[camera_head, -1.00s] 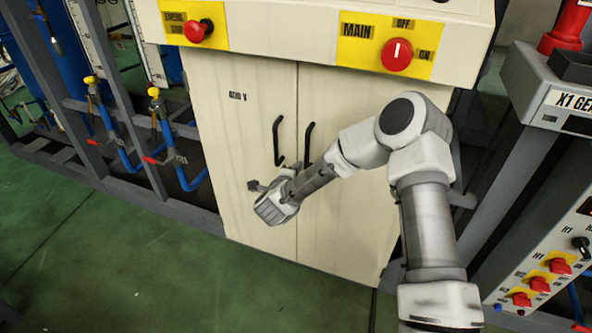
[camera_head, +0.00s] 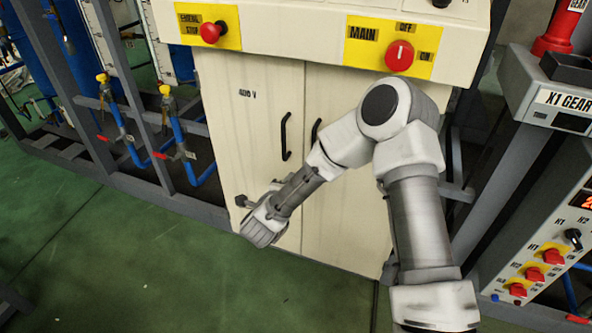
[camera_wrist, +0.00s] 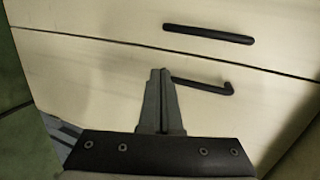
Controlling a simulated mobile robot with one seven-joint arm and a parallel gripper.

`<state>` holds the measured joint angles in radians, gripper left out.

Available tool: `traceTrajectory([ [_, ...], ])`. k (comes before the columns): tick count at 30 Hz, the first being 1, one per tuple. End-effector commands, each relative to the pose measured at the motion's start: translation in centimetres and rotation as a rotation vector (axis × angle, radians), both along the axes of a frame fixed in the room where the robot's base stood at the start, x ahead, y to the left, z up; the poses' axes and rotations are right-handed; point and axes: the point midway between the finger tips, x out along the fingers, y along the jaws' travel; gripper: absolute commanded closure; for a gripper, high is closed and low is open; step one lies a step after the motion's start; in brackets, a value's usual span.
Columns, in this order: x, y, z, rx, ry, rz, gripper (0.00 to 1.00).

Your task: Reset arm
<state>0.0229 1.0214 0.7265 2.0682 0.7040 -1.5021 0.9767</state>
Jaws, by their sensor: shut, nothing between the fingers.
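My gripper (camera_wrist: 161,76) shows in the wrist view with its two fingers together and nothing between them. It points toward the cream cabinet doors (camera_wrist: 80,75), which have two black handles. In the wrist view the fingertips appear near one end of the closer handle (camera_wrist: 203,87); I cannot tell the exact distance. In the head view my arm is bent at the elbow, and its end hangs low in front of the cabinet (camera_head: 345,215). The fingers are not clear there.
Above the doors are a red emergency stop (camera_head: 212,32) and a red main switch (camera_head: 399,56). Blue pipes with yellow-capped valves (camera_head: 166,90) stand in a grey frame at left. A panel with red knobs (camera_head: 533,274) stands at right. Green floor (camera_head: 150,265) is open at lower left.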

Motion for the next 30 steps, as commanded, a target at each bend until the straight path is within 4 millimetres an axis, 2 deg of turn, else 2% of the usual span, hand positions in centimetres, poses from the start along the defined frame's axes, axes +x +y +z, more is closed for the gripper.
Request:
traceTrajectory([
  [6, -1.7, 0.6, 0.6, 0.000, 0.000, 0.000, 1.00],
  [11, -1.7, 0.7, 0.8, -0.002, 0.000, 0.006, 1.00],
  [14, -1.2, 1.0, 1.8, -0.019, 0.001, 0.047, 1.00],
  [22, 0.4, 2.1, 7.8, -0.183, 0.037, 0.318, 1.00],
  [26, 0.0, 2.0, 10.8, -0.297, 0.068, 0.450, 1.00],
  [30, -1.1, 1.4, 13.7, -0.433, 0.112, 0.579, 1.00],
])
